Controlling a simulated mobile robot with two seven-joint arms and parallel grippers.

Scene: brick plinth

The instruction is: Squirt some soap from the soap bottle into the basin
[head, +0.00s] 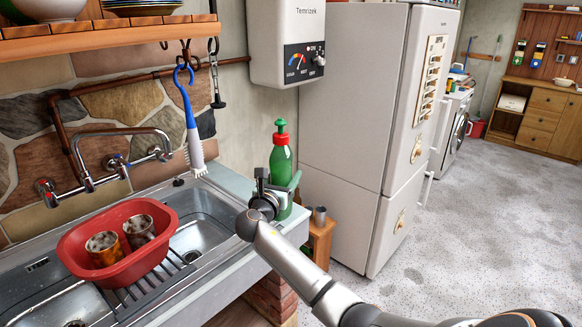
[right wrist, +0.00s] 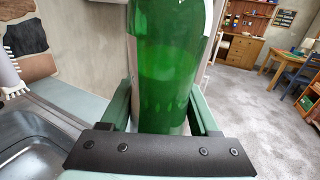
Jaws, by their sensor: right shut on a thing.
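In the right wrist view the bottle (right wrist: 170,65) fills the space between the two green fingers (right wrist: 165,120). I cannot tell whether its base touches the counter. The metal basin (head: 203,222) lies to the left of the bottle, with part of it hidden behind a red tub (head: 70,248). My left gripper is not in view.
The red tub holds two dirty mugs (head: 140,230) and sits across the sink. A tap (head: 88,180) is on the wall behind. A blue-handled brush (head: 190,120) hangs above the basin. A white fridge (head: 350,110) stands to the right.

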